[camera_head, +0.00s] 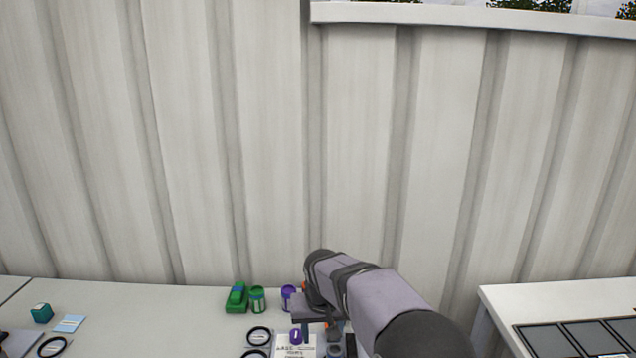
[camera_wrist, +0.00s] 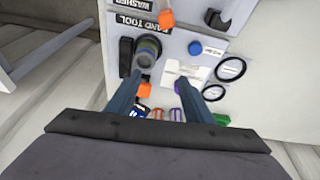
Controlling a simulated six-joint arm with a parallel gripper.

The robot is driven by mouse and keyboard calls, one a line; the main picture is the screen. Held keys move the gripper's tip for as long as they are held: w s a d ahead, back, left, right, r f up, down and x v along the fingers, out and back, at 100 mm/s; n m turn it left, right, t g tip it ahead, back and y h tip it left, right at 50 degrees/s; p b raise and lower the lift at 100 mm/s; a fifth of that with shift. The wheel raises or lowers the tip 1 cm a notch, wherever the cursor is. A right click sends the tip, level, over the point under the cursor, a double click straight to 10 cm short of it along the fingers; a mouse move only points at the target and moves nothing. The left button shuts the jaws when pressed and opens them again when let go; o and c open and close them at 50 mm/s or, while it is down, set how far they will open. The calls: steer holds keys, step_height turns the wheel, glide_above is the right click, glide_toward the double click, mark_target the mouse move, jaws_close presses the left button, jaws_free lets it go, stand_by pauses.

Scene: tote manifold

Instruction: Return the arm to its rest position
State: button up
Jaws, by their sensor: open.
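My gripper (camera_head: 307,330) hangs over the front table, at the end of my arm, which comes in from the lower right. In the wrist view my gripper (camera_wrist: 160,80) is open, its two dark fingers spread apart and nothing held between them. A white printed card (camera_wrist: 186,72) lies on the table beyond the fingertips. A small purple object (camera_head: 296,336) shows beside the gripper in the head view. A dark grey round part (camera_wrist: 148,50) is past the left finger. No rest position is marked in either view.
On the table (camera_head: 170,300) stand a green block (camera_head: 237,298), a green can (camera_head: 258,298) and a purple can (camera_head: 288,296). Black rings (camera_head: 259,335) lie nearby. A second table (camera_head: 560,295) with dark panels is at right. A pale ribbed wall (camera_head: 270,150) rises behind.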

steer(key=s+d+g+p, duration=0.1)
steer(key=s+d, duration=0.3)
steer(key=s, duration=0.6)
steer(key=s+d+g+p, duration=0.1)
steer(key=s+d, duration=0.4)
steer(key=s, duration=0.5)
steer(key=s+d+g+p, duration=0.1)
steer(key=s+d+p, duration=0.2)
steer(key=s, duration=0.7)
steer(key=shift+s+d+m, duration=0.15)
steer(key=shift+d+m, duration=0.25)
steer(key=shift+d, duration=0.7)
